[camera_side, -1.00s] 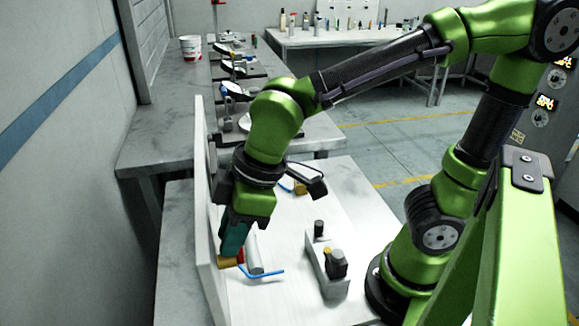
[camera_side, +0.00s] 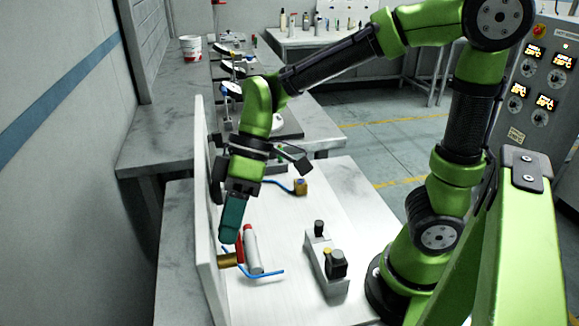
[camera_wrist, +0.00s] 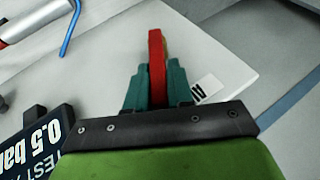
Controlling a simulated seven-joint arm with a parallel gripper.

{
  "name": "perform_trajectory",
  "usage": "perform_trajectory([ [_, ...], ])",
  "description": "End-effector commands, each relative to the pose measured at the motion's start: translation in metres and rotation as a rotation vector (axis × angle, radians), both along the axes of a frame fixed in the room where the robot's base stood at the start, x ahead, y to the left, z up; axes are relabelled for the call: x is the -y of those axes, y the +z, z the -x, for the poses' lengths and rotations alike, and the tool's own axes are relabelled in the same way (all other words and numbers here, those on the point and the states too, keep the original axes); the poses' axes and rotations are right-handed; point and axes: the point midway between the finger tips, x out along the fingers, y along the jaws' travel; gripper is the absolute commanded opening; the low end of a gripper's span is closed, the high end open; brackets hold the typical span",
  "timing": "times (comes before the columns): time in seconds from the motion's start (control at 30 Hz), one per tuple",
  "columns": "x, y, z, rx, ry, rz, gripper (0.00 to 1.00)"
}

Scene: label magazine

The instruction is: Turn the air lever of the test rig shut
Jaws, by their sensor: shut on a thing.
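The red air lever (camera_wrist: 157,65) stands between the two teal fingers of my gripper (camera_wrist: 154,84) in the wrist view. My gripper is shut on it. In the side view my gripper (camera_side: 230,238) points down beside the white upright board, just above a brass valve body (camera_side: 228,260). A red part (camera_side: 240,250), which looks like the lever, shows right of the fingertips there. The fingers hide part of it, so its exact angle is hard to tell. A label with partly hidden letters (camera_wrist: 207,88) is on the white panel by the fingers.
A grey cylinder (camera_side: 252,252) and a blue hose (camera_side: 268,275) lie close right of the valve. A "0.5 bar" test sign (camera_wrist: 45,145) shows lower left in the wrist view. The white board (camera_side: 203,190) bounds the left.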

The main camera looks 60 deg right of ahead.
Motion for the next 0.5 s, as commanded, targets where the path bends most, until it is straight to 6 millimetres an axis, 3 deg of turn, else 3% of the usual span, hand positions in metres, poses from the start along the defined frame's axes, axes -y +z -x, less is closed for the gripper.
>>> perform_trajectory([
  [0.5, 0.0110, -0.0097, -0.0113, -0.199, -0.004, -0.202, 0.00],
])
